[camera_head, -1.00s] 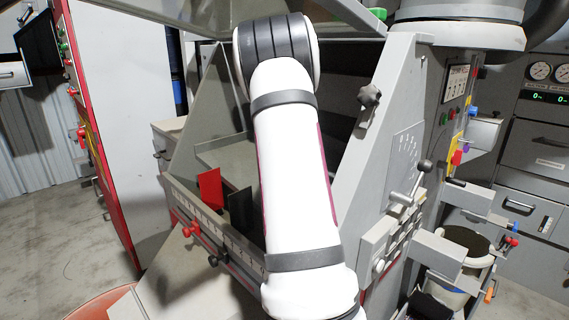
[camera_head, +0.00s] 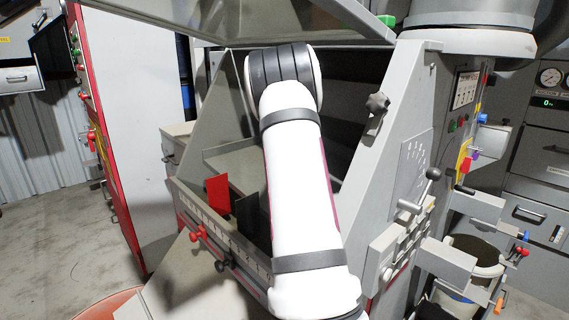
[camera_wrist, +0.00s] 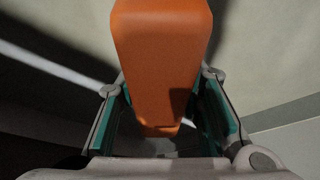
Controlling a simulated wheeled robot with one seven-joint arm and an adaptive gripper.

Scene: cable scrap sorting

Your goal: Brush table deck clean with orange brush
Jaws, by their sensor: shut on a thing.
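In the wrist view my gripper (camera_wrist: 163,138) is shut on the orange brush (camera_wrist: 160,50), of which a smooth orange block shows between the two fingers. The brush's bristles are not visible. A pale grey surface lies behind it, but I cannot tell whether the brush touches it. In the head view my white arm reaches into the grey machine, and its far end, the gripper and the brush are hidden. A bare part of the table deck (camera_head: 238,165) shows inside the machine, left of the arm.
A red plate (camera_head: 218,195) and a black plate (camera_head: 248,214) stand by the front scale rail (camera_head: 205,212). A slanted side panel (camera_head: 395,130) with a knob (camera_head: 377,104) and levers bounds the right. A raised hood (camera_head: 250,18) hangs above. A bucket (camera_head: 475,258) stands at lower right.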

